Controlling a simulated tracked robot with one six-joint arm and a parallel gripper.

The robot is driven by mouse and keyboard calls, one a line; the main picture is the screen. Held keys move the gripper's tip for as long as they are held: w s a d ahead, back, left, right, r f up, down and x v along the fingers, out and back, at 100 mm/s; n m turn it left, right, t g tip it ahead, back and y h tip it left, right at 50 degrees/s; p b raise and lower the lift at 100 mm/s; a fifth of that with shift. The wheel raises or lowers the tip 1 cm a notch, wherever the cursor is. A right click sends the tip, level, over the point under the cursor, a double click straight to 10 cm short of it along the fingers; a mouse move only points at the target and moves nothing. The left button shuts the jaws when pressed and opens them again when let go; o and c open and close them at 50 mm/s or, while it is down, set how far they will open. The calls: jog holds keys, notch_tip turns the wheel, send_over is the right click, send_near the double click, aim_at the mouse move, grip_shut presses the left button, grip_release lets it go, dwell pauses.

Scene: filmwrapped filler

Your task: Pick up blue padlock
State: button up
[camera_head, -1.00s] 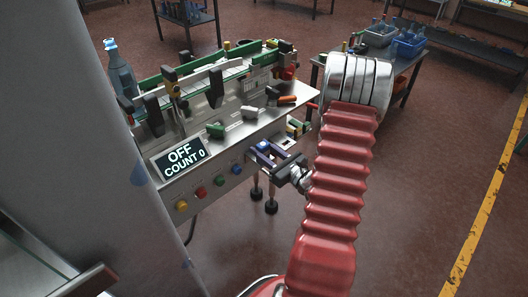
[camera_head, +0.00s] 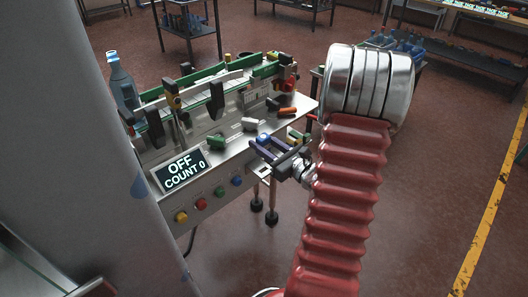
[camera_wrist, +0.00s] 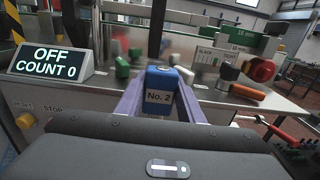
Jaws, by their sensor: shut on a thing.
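A blue padlock (camera_wrist: 158,84) with a white "No. 2" label sits between the two purple fingers of my gripper (camera_wrist: 160,100) in the wrist view. The fingers are shut on it from both sides. In the head view the padlock is a small blue patch (camera_head: 264,138) at the fingertips of my gripper (camera_head: 268,146). The gripper is at the front edge of the machine's metal ledge. The lower part of the padlock is hidden by the gripper body in the wrist view.
The machine's ledge (camera_head: 235,160) holds a green block (camera_head: 216,138), a pale block (camera_head: 250,124) and an orange-handled tool (camera_head: 287,111). A sign (camera_head: 182,170) reads "OFF COUNT 0". Coloured buttons (camera_head: 201,204) line the front panel. Open floor lies to the right.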

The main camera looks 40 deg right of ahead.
jog(key=shift+r, duration=1.05)
